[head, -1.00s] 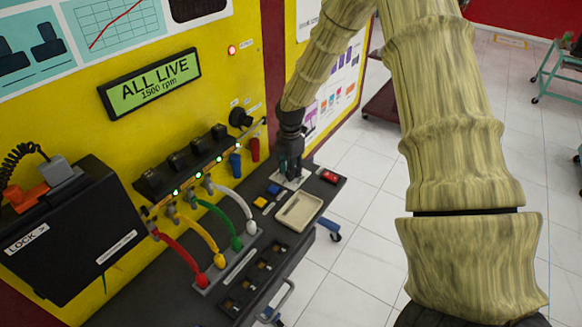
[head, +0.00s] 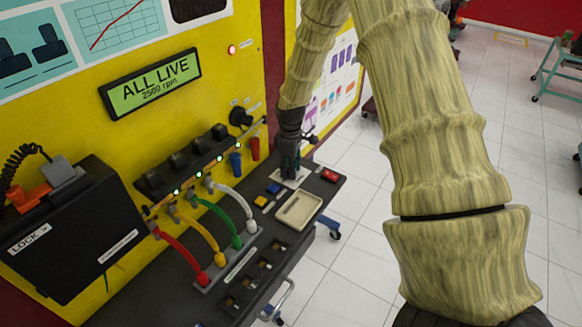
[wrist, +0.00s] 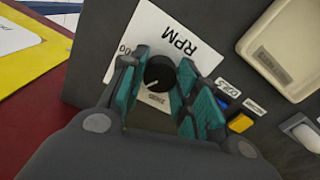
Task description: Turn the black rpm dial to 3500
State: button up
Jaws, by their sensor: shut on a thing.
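The black rpm dial (wrist: 159,74) is a round knob with a pale pointer line, on a white plate (wrist: 168,35) marked RPM on the black bench. My gripper (wrist: 158,82) points down over it, with its teal fingers on either side of the dial, shut on it. In the head view my gripper (head: 289,168) hides the dial, and part of the white plate shows around it. The green display (head: 151,83) on the yellow wall reads ALL LIVE, 2500 rpm. The plate's number marks are mostly covered by the fingers.
A beige tray (head: 299,210), blue and yellow buttons (head: 273,189) and a red switch (head: 330,176) are close to my gripper. Red, yellow, green and white cables (head: 246,208) arch over the bench at left. A black lock box (head: 70,225) is further left.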

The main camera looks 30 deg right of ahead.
jog(key=m, duration=0.6)
jog(key=shift+f, duration=0.15)
jog(key=m, duration=0.6)
dwell(0.6)
jog(key=o, duration=1)
jog(key=shift+o, duration=0.2)
notch_tip(320, 180, up, 12)
jog(key=shift+w, duration=0.1)
